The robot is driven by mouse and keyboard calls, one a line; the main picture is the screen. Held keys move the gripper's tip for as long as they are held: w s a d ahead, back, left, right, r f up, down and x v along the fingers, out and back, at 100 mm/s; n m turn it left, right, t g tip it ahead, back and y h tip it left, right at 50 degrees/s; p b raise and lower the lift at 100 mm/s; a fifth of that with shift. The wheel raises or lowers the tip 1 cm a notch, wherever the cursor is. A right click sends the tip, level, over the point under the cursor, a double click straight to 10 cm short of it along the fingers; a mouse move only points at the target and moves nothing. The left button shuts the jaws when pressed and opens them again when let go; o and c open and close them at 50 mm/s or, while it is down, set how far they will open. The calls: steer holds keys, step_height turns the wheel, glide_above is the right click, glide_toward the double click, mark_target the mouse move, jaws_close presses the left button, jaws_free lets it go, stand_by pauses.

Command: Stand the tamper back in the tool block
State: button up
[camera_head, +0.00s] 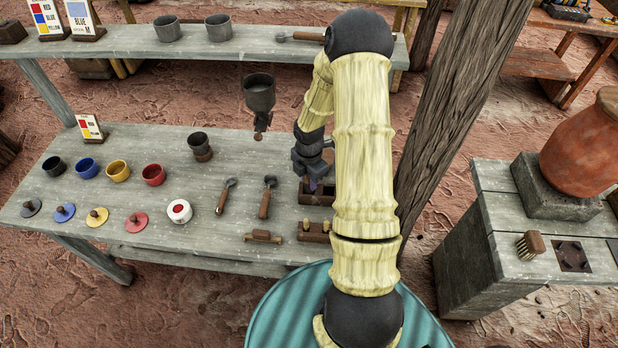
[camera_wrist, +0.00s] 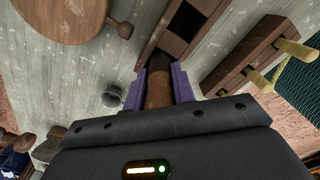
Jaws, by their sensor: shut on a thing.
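My gripper (camera_head: 314,184) is at the wooden tool block (camera_head: 312,198), near the right end of the bench, partly behind my arm. In the wrist view, its purple fingers (camera_wrist: 158,84) are shut on the tamper, whose brown round handle (camera_wrist: 158,92) shows between them. The tamper's far end is hard to make out against the dark openings of the tool block (camera_wrist: 202,22) just beyond the fingers. I cannot tell whether the tamper is inside an opening or above it.
A small block with pale pegs (camera_head: 313,231) stands close by, also seen in the wrist view (camera_wrist: 245,60). Two handled tools (camera_head: 267,197) lie to the left, with several coloured cups (camera_head: 118,171) farther left. A wooden post (camera_head: 440,120) rises at right.

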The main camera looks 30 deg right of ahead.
steer(key=shift+f+b, duration=0.5)
steer(key=shift+f, duration=0.45)
steer(key=o, duration=1.6)
steer(key=shift+r, duration=0.1)
steer(key=shift+r+p, duration=2.95)
steer(key=shift+p, duration=0.15)
steer(key=shift+d, duration=0.1)
